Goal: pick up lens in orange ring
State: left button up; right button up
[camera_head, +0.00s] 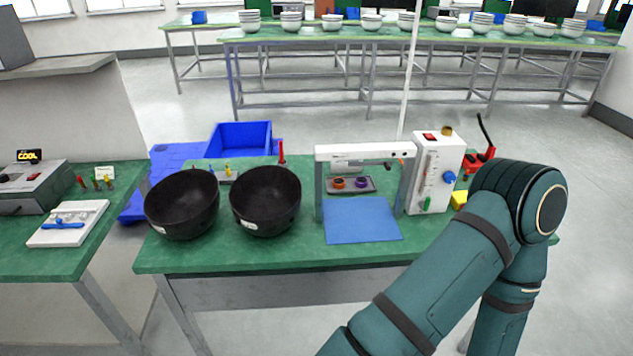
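A small lens in an orange ring (338,183) sits on a dark tray (365,189) under a white and grey frame (365,152) on the green table. A lens in a purple ring (361,182) sits just right of it on the same tray. My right arm comes in from the lower right and bends at its elbow near the table's right end. Its gripper is not visible. My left arm and gripper are out of view.
A blue mat (362,221) lies in front of the frame. Two black bowls (266,202) (182,205) stand to the left. A white device (434,172) stands right of the frame. A blue bin (240,138) is behind the table. A side table (60,256) is at left.

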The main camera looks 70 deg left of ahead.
aim_at(339, 183)
jog(key=u, duration=2.2)
jog(key=z, duration=0.1)
